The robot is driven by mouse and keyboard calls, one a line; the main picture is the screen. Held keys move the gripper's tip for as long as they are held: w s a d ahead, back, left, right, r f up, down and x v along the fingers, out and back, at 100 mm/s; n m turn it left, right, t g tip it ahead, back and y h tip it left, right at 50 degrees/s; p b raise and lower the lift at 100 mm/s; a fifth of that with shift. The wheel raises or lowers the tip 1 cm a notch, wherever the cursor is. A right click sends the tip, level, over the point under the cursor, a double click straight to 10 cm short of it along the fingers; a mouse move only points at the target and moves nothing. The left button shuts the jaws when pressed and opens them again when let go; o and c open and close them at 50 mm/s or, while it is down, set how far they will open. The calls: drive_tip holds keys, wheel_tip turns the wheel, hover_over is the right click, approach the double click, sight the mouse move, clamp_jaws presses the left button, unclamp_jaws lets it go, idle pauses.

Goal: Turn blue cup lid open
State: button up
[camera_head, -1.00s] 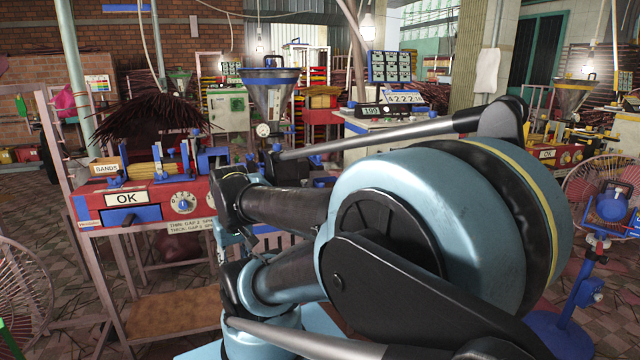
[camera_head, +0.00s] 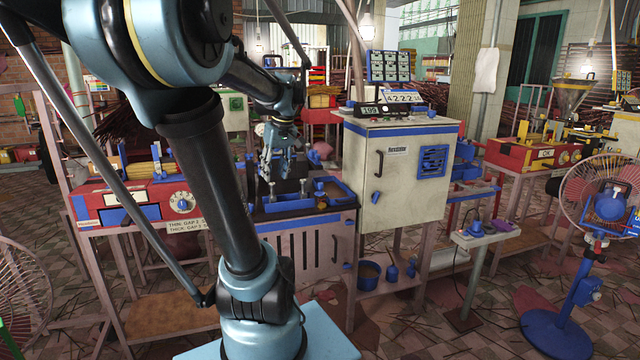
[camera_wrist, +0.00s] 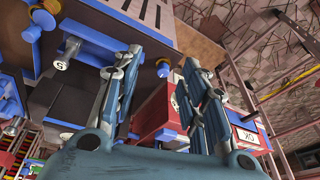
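My gripper (camera_head: 272,172) points down over the blue-edged machine table (camera_head: 305,220) in the head view. In the wrist view its two fingers (camera_wrist: 164,62) stand apart with nothing between them. Two small blue cup-like containers stand on the low shelf under the white cabinet: one at the left (camera_head: 392,272) and one at the right (camera_head: 412,266). They are too small to tell whether either is the blue cup or has a lid. They stand below and to the right of my gripper, well apart from it.
A white cabinet (camera_head: 398,180) stands right of my gripper. Red machines stand left (camera_head: 110,205) and far right (camera_head: 515,155). A brown-filled container (camera_head: 368,273) is on the low shelf. A blue-and-red fan (camera_head: 605,205) stands at the right. The floor in front is partly clear.

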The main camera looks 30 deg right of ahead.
drive_tip(key=w+d+r, duration=0.2)
drive_tip(key=d+r, duration=0.2)
drive_tip(key=d, duration=0.8)
drive_tip(key=t, duration=0.1)
approach(320, 183)
drive_tip(key=x, duration=0.8)
drive_tip(key=shift+f, duration=0.4)
drive_tip(key=shift+c, duration=0.3)
clamp_jaws()
